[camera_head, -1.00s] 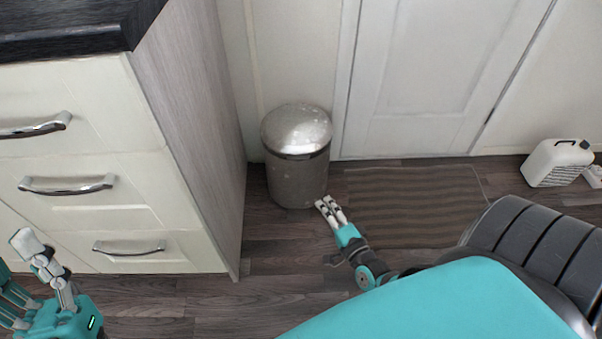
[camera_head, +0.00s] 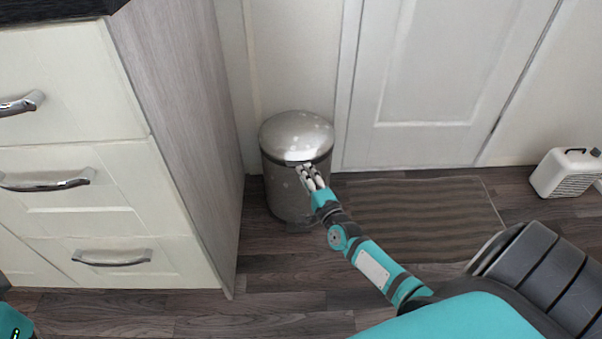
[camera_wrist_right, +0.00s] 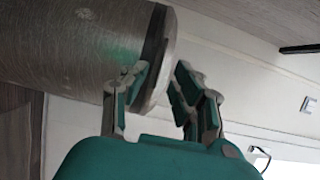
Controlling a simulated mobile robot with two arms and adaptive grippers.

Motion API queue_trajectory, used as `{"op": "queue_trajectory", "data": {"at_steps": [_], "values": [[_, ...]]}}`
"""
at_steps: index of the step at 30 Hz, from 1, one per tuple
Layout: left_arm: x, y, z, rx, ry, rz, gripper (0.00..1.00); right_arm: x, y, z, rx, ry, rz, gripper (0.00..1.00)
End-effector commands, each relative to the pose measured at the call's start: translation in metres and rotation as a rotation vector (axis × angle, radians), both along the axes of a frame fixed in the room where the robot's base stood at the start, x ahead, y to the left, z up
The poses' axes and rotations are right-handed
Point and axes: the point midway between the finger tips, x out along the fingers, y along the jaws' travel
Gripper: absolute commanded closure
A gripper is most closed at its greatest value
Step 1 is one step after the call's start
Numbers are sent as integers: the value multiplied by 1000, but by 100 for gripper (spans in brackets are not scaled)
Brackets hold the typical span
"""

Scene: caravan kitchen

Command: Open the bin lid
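The bin (camera_head: 284,185) is a small silver cylinder with a domed shiny lid (camera_head: 297,130), standing upright on the floor against the wall. The lid is down. My right gripper (camera_head: 309,178) is at the front of the bin, just below the lid's rim. In the right wrist view, the bin body (camera_wrist_right: 75,45) appears sideways, and its rim (camera_wrist_right: 160,55) lies near and partly behind the spread fingers of my right gripper (camera_wrist_right: 160,90). The fingers are apart, and contact cannot be told. Only a teal part of my left arm's end shows at the lower left; its fingers are out of frame.
A cabinet with drawers and metal handles (camera_head: 113,257) stands left of the bin. A striped mat (camera_head: 415,215) lies right of it, before a white door (camera_head: 420,90). A white appliance (camera_head: 565,172) is at the far right. Floor in front of the bin is open.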

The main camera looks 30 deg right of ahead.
Motion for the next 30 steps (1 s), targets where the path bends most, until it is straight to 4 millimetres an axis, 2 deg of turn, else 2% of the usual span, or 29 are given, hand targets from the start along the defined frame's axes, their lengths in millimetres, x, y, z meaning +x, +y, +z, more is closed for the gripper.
{"op": "queue_trajectory", "data": {"at_steps": [1,6,17,20,24,30], "values": [[0,0,-1,1,-12,0,60,9,-2,-2,1,-3,-1,72],[0,-1,3,3,-34,2,60,28,-4,-1,0,-1,-1,72],[0,-1,7,4,-41,2,60,34,-5,0,-1,1,0,72],[0,-1,6,4,-40,2,60,34,-5,0,-1,1,0,81],[0,-2,6,5,-41,2,60,34,-5,0,-1,1,0,100],[0,-2,6,5,-41,2,60,34,-5,0,-1,1,0,100]]}}
